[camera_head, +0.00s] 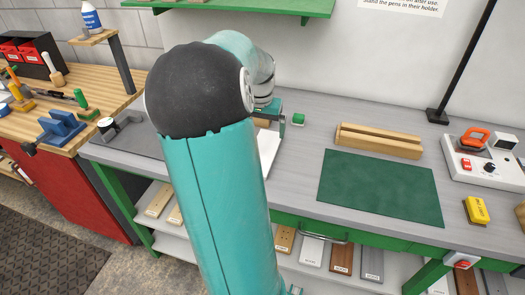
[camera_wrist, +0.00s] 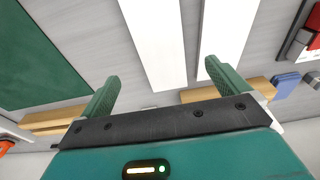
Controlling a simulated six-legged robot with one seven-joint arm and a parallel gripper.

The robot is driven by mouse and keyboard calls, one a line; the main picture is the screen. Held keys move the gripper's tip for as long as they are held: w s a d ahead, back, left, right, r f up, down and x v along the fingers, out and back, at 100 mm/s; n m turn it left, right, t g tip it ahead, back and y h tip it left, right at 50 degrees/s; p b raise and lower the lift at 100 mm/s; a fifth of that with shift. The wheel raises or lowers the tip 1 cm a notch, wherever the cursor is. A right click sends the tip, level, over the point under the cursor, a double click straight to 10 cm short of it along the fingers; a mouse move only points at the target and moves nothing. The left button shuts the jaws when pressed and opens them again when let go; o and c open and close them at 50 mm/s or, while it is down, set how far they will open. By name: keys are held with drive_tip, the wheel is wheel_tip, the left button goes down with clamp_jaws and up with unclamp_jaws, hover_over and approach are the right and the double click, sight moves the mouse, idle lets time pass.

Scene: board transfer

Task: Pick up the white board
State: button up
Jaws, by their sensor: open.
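A long white board (camera_wrist: 155,40) shows in the wrist view, lying on the grey bench top, its near end between the fingers in the picture. A second white strip (camera_wrist: 228,35) lies alongside it to the right, with a grey gap between. In the head view a white piece (camera_head: 268,148) shows just right of my arm, which hides most of that area. My gripper (camera_wrist: 162,72) is open and empty, its two green fingers apart above the bench. I cannot tell its exact height over the board.
A green mat (camera_head: 380,187) lies on the bench right of my arm, with a slotted wooden block (camera_head: 379,140) behind it. A switch box (camera_head: 486,158) and a yellow item (camera_head: 476,210) stand farther right. Several boards are on the lower shelf. A wooden piece (camera_wrist: 225,93) is near the right finger.

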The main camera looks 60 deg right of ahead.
sight(263, 151)
wheel_tip(263, 151, down, 3)
drive_tip(key=shift+w+d+f, duration=0.1)
drive_tip(key=shift+w, duration=0.05)
drive_tip(key=shift+d+f, duration=0.15)
drive_tip(key=shift+f, duration=0.7)
drive_tip(key=f, duration=0.4)
drive_tip(key=shift+d+f, duration=0.2)
drive_tip(key=shift+d, duration=0.1)
drive_tip(key=c, duration=1.2)
drive_tip(key=shift+r, duration=0.15)
